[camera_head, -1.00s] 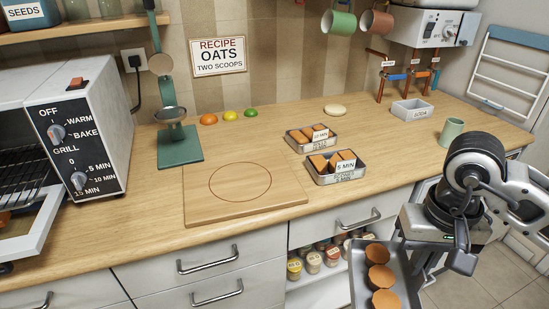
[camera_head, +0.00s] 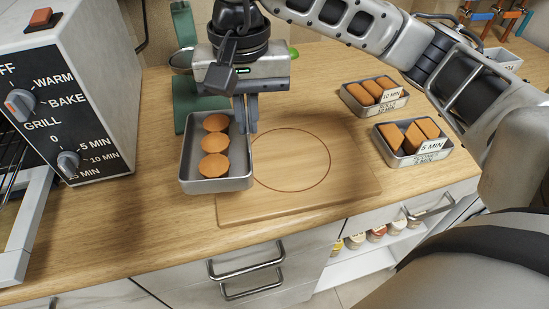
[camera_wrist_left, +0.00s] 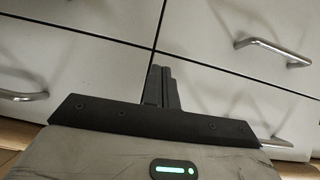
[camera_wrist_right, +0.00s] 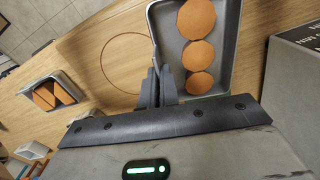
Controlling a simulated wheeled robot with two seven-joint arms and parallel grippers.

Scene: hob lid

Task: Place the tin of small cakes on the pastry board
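The tin of small cakes (camera_head: 218,186) is a grey tray with three round orange-brown cakes (camera_head: 214,166) in a row. My right gripper (camera_head: 246,118) is shut on the tin's right side wall. The same wall is between the fingers in the right wrist view (camera_wrist_right: 160,88). The pastry board (camera_head: 345,190), wooden with a marked circle, lies just right of the tin. The tin overlaps the board's left edge in the head view; its height above the counter is hard to tell. My left gripper (camera_wrist_left: 162,88) appears shut and empty, in front of drawer fronts.
The oven (camera_head: 75,95) stands close on the left. A green stand (camera_head: 190,100) is behind the tin. Two tins of brown bars, the 5 MIN tin (camera_head: 418,160) and the 10 MIN tin (camera_head: 378,112), sit right of the board. The counter in front of the tin is clear.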

